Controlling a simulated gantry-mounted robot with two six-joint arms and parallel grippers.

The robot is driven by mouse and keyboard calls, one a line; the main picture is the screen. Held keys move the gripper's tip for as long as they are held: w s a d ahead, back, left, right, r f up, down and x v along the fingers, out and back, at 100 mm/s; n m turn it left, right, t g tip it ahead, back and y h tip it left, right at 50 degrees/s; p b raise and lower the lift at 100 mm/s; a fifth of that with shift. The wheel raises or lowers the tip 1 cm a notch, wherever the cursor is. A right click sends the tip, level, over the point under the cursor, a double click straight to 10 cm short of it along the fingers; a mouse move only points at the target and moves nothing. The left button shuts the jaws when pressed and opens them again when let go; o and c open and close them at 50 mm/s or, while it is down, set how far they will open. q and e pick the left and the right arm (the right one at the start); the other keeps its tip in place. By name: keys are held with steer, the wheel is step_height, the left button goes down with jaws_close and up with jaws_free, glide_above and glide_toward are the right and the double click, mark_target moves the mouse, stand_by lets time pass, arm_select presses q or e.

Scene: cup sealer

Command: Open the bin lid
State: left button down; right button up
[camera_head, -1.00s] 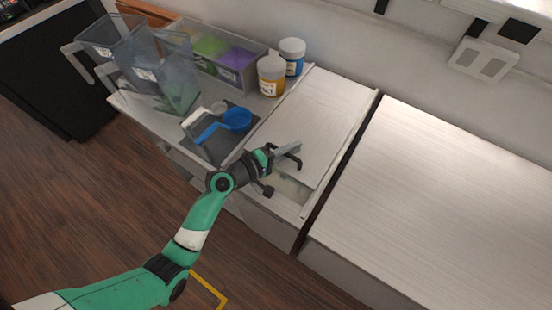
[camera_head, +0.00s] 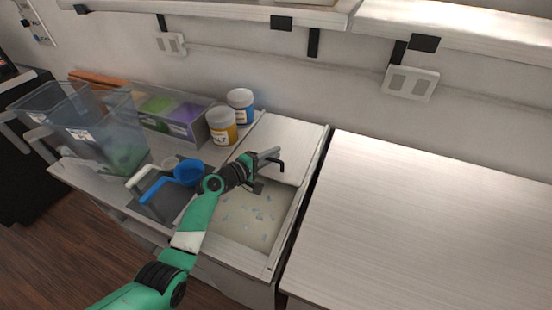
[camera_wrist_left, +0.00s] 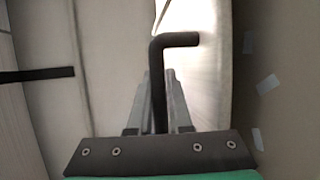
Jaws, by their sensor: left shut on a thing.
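The bin (camera_head: 245,222) is set into the counter, and its front part is uncovered, showing a pale inside with scattered small bluish pieces. Its white lid (camera_head: 285,136) is slid back toward the wall and covers only the rear part. My left gripper (camera_head: 266,163) is at the lid's front edge, shut on the lid's black handle. In the left wrist view the bent black handle (camera_wrist_left: 158,75) stands between the fingers (camera_wrist_left: 158,95). The lower end of the handle is hidden by the gripper. My right gripper is not in view.
Left of the bin are a blue scoop (camera_head: 187,173) on a dark tray, clear pitchers (camera_head: 105,130), a divided container (camera_head: 170,112) and two jars, one yellow (camera_head: 221,127) and one blue (camera_head: 240,104). A bare white counter (camera_head: 420,220) lies to the right.

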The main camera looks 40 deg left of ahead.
arm_select(q)
steer(key=c, duration=1.1)
jaws_free()
steer(key=shift+s, duration=0.1)
steer(key=shift+s+r+p, duration=0.15)
steer(key=shift+s+p, duration=0.1)
steer(key=shift+p, duration=0.05)
steer(key=s+p, duration=0.1)
steer(key=s, duration=0.2)
steer(key=s+r+p, duration=0.1)
steer(key=s, duration=0.3)
steer(key=s+p, duration=0.1)
steer(key=s, duration=0.2)
steer(key=shift+s+a+r, duration=0.15)
steer(key=shift+s+r, duration=0.2)
steer(key=shift+s, duration=0.05)
